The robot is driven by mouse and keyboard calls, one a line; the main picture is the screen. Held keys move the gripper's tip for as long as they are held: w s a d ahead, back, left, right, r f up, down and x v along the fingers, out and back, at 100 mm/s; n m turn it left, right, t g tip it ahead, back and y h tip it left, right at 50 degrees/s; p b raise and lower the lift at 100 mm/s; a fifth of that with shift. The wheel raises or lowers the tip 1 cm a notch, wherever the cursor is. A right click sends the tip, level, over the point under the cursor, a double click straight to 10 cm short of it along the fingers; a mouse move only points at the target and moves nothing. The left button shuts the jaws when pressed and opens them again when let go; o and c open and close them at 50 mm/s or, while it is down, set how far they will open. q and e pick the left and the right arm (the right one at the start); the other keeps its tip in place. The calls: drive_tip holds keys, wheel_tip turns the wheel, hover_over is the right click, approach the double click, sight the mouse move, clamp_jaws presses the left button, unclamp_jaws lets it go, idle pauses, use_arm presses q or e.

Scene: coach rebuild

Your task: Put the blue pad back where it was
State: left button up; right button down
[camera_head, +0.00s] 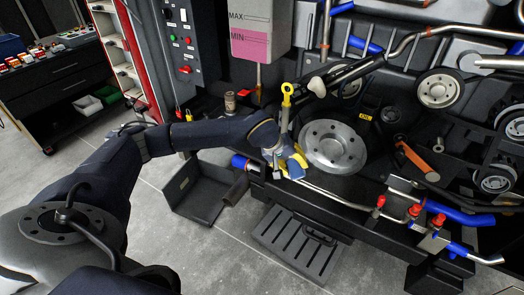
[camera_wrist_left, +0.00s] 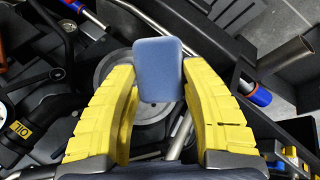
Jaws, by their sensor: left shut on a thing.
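The blue pad (camera_wrist_left: 158,70) is a small rounded slab held between the yellow fingers of my left gripper (camera_wrist_left: 158,88) in the left wrist view. In the head view the left gripper (camera_head: 287,165) is above the front ledge of the engine bay, just left of a grey disc. The pad (camera_head: 295,169) shows there beside the yellow fingers. The fingers are shut on it, and it looks clear of the surface below. My right gripper is not in view.
The round grey metal disc (camera_head: 333,147) lies right of the gripper. A yellow-handled dipstick (camera_head: 287,93) stands behind it. Pipes with red valves (camera_head: 414,210) run along the front right. An open dark tray (camera_head: 196,192) and a slotted step (camera_head: 296,243) are below.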

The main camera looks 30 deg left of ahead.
use_arm(q)
drive_tip(key=s+a+f+n+y, duration=0.1)
drive_tip(key=a+f+n, duration=0.3)
drive_tip(key=a+n, duration=0.5)
drive_tip(key=a+f+n+g+y, duration=0.1)
drive_tip(key=a+f+n+y, duration=0.15)
drive_tip(key=a+n, duration=0.6)
drive_tip(key=s+a+f+n, duration=0.1)
drive_tip(key=a+f+n, duration=0.35)
drive_tip(key=n, duration=0.75)
drive_tip(key=w, duration=1.1)
drive_tip(key=w+a, duration=0.1)
drive_tip(key=w, duration=0.5)
drive_tip(key=shift+w+r, duration=0.1)
drive_tip(key=shift+w, duration=0.15)
drive_tip(key=shift+f, duration=1.75)
drive_tip(key=o, duration=1.1)
